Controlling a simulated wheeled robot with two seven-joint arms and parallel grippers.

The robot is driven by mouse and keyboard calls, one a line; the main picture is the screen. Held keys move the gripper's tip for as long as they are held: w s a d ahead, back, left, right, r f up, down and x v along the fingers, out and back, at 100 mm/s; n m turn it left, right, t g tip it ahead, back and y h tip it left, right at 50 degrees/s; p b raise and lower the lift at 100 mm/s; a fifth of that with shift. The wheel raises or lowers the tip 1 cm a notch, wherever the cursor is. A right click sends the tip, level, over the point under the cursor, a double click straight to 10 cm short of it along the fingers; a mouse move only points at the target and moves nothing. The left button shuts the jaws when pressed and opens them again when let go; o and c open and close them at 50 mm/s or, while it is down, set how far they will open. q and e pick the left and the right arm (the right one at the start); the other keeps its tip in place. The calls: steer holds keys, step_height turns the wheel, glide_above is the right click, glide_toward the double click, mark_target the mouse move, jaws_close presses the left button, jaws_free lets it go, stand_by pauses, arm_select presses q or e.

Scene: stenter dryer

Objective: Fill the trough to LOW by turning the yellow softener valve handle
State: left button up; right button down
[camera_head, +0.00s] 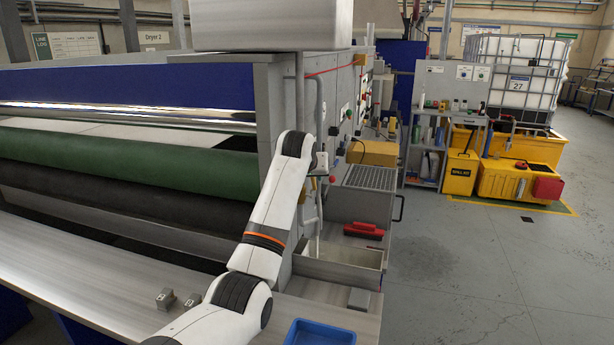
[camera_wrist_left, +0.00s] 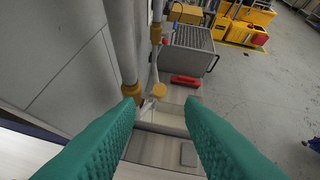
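In the left wrist view my left gripper (camera_wrist_left: 162,100) has its two teal fingers wide apart with nothing between the pads. Beyond the fingertips a small round yellow piece (camera_wrist_left: 160,90) sits beside a grey pipe with a yellow collar (camera_wrist_left: 131,91). I cannot tell for certain which yellow part is the valve handle. The trough (camera_wrist_left: 165,116) lies below, a pale open box; it also shows in the head view (camera_head: 338,270). Its liquid level cannot be read. In the head view my left forearm reaches up to the machine's side and hides most of the gripper. My right gripper is not in view.
A red tool (camera_head: 363,230) lies behind the trough, near a grated tray (camera_head: 370,178). A blue bin (camera_head: 320,333) and two small metal blocks (camera_head: 166,298) are on the front ledge.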

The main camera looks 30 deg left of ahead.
arm_select(q)
steer(key=shift+b+v, duration=0.7)
steer(key=shift+v, duration=1.85)
